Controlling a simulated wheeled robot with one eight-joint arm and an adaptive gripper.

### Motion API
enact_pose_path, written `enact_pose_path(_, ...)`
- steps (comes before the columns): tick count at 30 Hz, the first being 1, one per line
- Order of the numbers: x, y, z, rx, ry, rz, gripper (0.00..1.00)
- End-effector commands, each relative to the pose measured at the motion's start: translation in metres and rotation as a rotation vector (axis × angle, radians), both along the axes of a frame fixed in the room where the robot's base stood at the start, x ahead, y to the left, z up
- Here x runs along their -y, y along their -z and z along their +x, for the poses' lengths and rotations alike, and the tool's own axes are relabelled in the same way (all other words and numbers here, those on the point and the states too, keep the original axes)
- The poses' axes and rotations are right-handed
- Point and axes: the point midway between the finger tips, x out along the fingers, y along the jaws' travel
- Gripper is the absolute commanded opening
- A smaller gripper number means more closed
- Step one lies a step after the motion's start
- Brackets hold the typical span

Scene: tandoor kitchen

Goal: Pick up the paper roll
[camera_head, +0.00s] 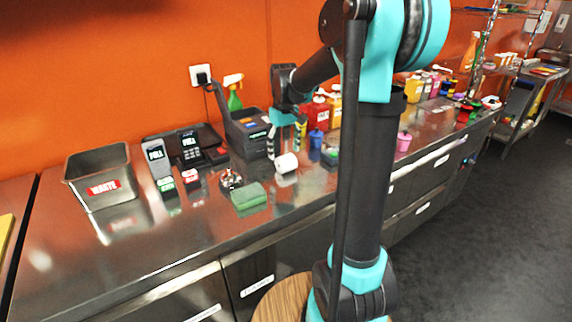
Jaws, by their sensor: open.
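The paper roll (287,163) is a small white cylinder lying on its side on the steel counter (150,240), a little back from the front edge. My gripper (285,146) points down just behind and above the roll in the picture. Its two fingers are spread apart, one to the left and one to the right, with nothing seen between them. I cannot tell how large the gap to the roll is.
A green sponge (248,196) and a small metal item (230,180) lie to the left. A dark caddy (243,132), red containers (319,113) and a blue bottle (316,140) stand close around my gripper.

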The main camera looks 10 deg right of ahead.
Motion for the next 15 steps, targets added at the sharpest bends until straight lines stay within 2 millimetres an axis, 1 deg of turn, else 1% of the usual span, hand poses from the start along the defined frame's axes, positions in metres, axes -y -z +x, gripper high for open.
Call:
enact_pose_path(6,0.005,0.029,-0.011,0.000,0.000,0.000,0.73)
enact_pose_path(9,0.005,0.041,-0.009,0.000,0.000,0.000,0.73)
enact_pose_path(12,0.005,0.047,-0.010,0.000,0.000,0.000,0.73)
enact_pose_path(15,0.005,0.049,-0.010,0.000,0.000,0.000,0.73)
